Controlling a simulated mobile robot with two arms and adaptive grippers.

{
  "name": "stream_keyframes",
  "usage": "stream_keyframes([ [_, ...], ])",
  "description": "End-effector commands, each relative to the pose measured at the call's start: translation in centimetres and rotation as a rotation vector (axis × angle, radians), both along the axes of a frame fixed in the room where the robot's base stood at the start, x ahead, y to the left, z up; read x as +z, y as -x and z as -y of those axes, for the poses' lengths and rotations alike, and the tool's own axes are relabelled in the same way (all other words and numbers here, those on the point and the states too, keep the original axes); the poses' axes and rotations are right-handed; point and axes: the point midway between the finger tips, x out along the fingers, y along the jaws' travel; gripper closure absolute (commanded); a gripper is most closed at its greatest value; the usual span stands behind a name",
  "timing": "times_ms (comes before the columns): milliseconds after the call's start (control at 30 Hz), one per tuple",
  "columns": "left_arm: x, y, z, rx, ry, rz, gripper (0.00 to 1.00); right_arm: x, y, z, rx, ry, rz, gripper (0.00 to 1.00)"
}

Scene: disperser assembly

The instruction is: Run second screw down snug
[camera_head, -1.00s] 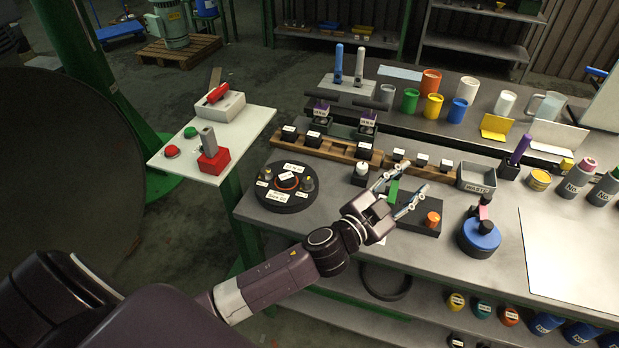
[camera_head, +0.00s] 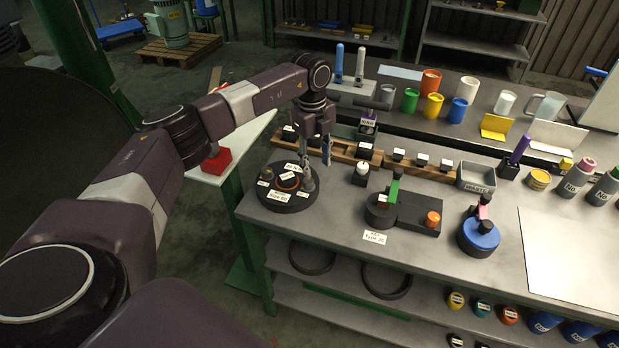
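A round black fixture (camera_head: 287,204) with white labels and an orange-red ring (camera_head: 288,181) at its centre stands at the left end of the bench. A small greyish upright piece (camera_head: 309,183), perhaps a screw, stands on its right side. Another small piece (camera_head: 266,174), partly covered by a label, sits on its left side. My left gripper (camera_head: 316,161) points down above the fixture's right rear edge, just above the greyish piece. Its fingers look parted, with nothing clearly between them. Whether a fingertip touches the piece is too small to tell. My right gripper is out of view.
Wooden racks with black blocks (camera_head: 398,155) run behind the fixture. A white-topped black piece (camera_head: 361,173) stands to its right, then a dark stand (camera_head: 412,220) with a green handle. My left arm covers much of the side table (camera_head: 252,127).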

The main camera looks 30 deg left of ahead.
Motion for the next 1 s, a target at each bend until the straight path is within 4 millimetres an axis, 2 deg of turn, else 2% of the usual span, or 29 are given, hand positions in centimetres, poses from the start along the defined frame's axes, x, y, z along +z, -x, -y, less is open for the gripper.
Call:
stream_keyframes([
  [33, 0.5, 0.3, -1.3, 0.024, -0.030, -0.015, 0.61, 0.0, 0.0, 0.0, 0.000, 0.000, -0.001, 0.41],
  [167, 0.4, 0.7, -2.5, 0.050, -0.060, -0.037, 0.61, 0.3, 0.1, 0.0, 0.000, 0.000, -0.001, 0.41],
  [600, -6.0, 0.7, -2.3, 0.046, -0.055, -0.036, 0.61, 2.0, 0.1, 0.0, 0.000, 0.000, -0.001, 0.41],
  [767, -6.9, 0.6, -2.3, 0.045, -0.055, -0.033, 0.61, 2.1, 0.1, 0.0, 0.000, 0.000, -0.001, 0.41],
  [1000, -7.0, 0.6, -2.3, 0.044, -0.056, -0.033, 0.61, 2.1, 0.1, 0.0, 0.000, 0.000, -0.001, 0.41],
])
